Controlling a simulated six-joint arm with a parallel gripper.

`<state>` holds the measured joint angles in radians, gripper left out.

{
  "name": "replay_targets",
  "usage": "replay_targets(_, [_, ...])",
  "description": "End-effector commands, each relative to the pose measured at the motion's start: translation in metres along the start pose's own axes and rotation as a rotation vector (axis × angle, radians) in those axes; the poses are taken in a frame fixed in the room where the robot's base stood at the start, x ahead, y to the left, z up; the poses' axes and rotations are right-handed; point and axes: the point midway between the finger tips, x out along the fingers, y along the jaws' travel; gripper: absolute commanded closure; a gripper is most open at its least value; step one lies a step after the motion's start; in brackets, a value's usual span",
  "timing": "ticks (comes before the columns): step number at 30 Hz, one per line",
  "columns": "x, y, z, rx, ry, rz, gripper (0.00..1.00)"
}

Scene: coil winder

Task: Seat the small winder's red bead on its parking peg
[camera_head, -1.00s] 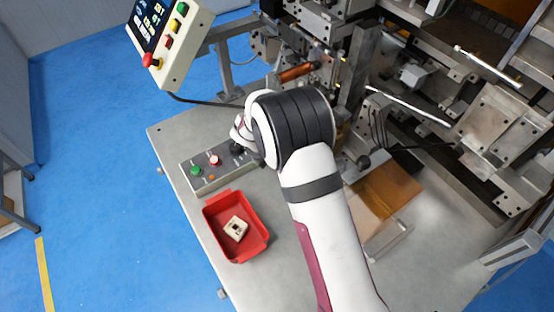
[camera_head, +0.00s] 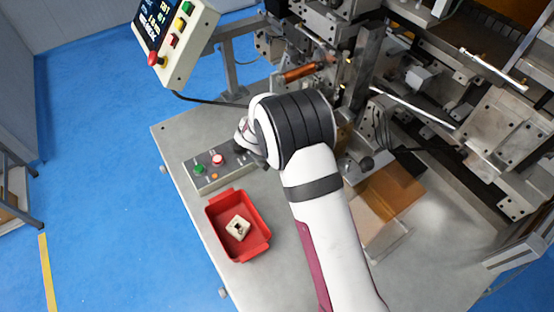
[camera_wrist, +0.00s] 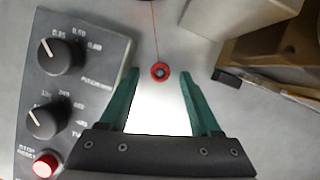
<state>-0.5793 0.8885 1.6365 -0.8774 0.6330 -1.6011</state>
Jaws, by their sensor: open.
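The red bead (camera_wrist: 160,71) shows in the wrist view as a small red ring with a dark grey centre. A thin reddish wire runs up from it to the top edge. My gripper (camera_wrist: 161,78) is open, with its two green fingers on either side of the bead and a gap on both sides. The bead lies level with the fingertips. I cannot tell whether the grey centre is the parking peg, or how high the bead is. In the head view my arm hides the bead and the gripper's fingers.
A control box with knobs (camera_wrist: 84,75) stands close left of my gripper in the wrist view. Brown and grey blocks (camera_wrist: 275,55) are at right. In the head view a red tray (camera_head: 262,249) holds a pale part. The winding machine (camera_head: 440,85) fills the upper right.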

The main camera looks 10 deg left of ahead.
Motion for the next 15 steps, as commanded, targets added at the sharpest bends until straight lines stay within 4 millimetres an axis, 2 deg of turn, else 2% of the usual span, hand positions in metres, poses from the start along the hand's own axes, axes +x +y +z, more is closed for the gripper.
replay_targets(5, [-0.032,0.001,0.001,0.000,-0.002,0.004,0.36])
replay_targets(15, [-0.128,0.001,0.000,0.000,-0.001,0.004,0.36])
